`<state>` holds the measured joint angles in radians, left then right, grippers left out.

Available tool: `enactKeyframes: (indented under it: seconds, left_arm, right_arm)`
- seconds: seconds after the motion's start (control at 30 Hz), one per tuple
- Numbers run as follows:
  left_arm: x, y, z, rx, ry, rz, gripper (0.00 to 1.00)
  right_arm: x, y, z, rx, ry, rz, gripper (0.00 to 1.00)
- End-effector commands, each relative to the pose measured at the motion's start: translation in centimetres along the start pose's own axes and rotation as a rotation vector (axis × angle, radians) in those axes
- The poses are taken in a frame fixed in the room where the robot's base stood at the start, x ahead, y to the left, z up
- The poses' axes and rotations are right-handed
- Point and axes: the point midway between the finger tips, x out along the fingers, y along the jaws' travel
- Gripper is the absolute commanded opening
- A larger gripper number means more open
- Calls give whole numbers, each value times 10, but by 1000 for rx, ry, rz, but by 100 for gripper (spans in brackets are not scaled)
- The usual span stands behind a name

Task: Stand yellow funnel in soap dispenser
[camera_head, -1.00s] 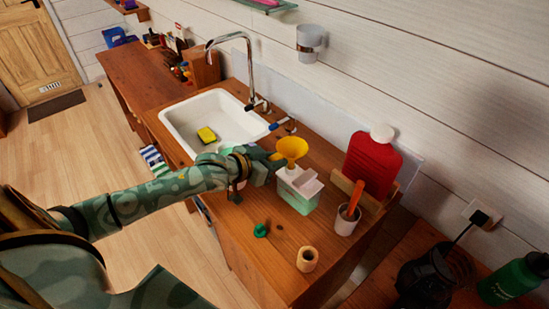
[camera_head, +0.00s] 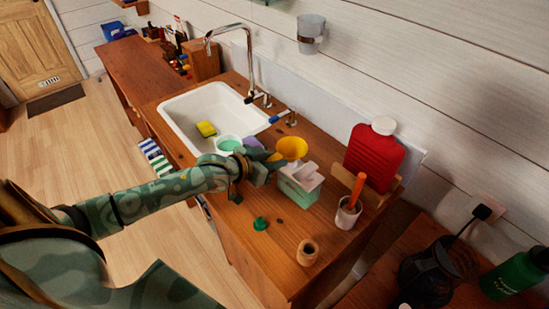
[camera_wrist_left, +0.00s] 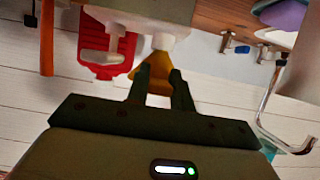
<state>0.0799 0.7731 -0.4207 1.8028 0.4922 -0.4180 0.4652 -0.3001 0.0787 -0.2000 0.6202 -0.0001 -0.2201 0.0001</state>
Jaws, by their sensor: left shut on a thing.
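The soap dispenser (camera_head: 297,193) is a boxy, pale green container with a white top, standing on the wooden counter. I cannot tell whether the funnel's spout is inside its opening. In the left wrist view, which is upside down, the fingers (camera_wrist_left: 160,85) close on the funnel (camera_wrist_left: 158,71), and a pale part of the dispenser (camera_wrist_left: 150,18) shows beyond. My right gripper is out of view.
The white sink (camera_head: 190,105) with a yellow sponge (camera_head: 206,129) and the tap (camera_head: 249,62) lie behind-left. A cup with an orange-handled tool (camera_head: 347,216), a red bottle (camera_head: 372,160), a small green piece (camera_head: 260,223) and a wooden ring (camera_head: 307,252) surround the dispenser.

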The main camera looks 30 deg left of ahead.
Motion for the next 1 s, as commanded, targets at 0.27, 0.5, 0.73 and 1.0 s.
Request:
enactKeyframes:
  seconds: [0.27, 0.5, 0.73, 1.0]
  left_arm:
    - [1, 0, 3, 0, 0, 0, 1]
    - [1, 0, 3, 0, 0, 0, 48]
    - [0, 0, 3, 0, 0, 0, 48]
    - [-40, 0, 2, 1, -3, 0, 48]
  right_arm:
    - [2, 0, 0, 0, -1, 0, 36]
    - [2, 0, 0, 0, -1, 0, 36]
    - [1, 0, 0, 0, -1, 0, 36]
    - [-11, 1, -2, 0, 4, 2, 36]
